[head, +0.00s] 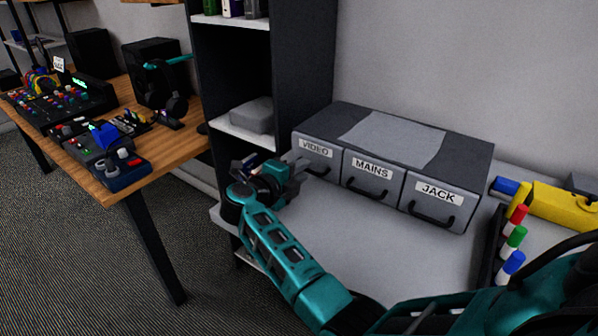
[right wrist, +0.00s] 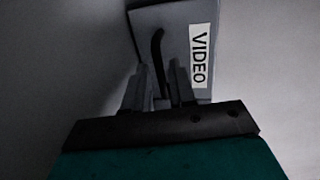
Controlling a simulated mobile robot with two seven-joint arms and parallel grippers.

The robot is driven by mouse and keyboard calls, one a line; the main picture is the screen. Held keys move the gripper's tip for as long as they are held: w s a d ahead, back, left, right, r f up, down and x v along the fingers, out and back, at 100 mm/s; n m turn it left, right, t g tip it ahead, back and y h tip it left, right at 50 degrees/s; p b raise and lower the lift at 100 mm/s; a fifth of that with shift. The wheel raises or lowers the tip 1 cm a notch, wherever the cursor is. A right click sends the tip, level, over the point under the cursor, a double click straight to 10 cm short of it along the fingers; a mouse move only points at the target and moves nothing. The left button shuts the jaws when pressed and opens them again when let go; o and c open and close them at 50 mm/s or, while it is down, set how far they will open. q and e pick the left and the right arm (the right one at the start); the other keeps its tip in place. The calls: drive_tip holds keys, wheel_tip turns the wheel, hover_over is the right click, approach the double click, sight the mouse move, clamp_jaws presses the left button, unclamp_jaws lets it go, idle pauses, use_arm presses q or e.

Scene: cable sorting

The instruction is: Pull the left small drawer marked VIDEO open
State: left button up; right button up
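The cabinet (head: 455,160) stands on a grey surface against the wall, with three small drawers in a row. The VIDEO drawer (head: 322,153) is the left one, and its front looks level with the MAINS and JACK fronts. In the right wrist view, the dark curved handle (right wrist: 157,48) of the VIDEO drawer (right wrist: 178,20) runs down between the two fingertips (right wrist: 160,72). A gap shows between the fingers, so they look open around the handle. My left gripper is not in view.
Right of the cabinet lie a yellow tool (head: 560,205) and several capped markers (head: 515,238). A dark shelf unit (head: 305,60) stands behind on the left, and a wooden desk (head: 180,135) with gear is farther left. The grey surface (head: 400,250) before the drawers is clear.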

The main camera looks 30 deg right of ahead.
clamp_jaws()
idle(1.1)
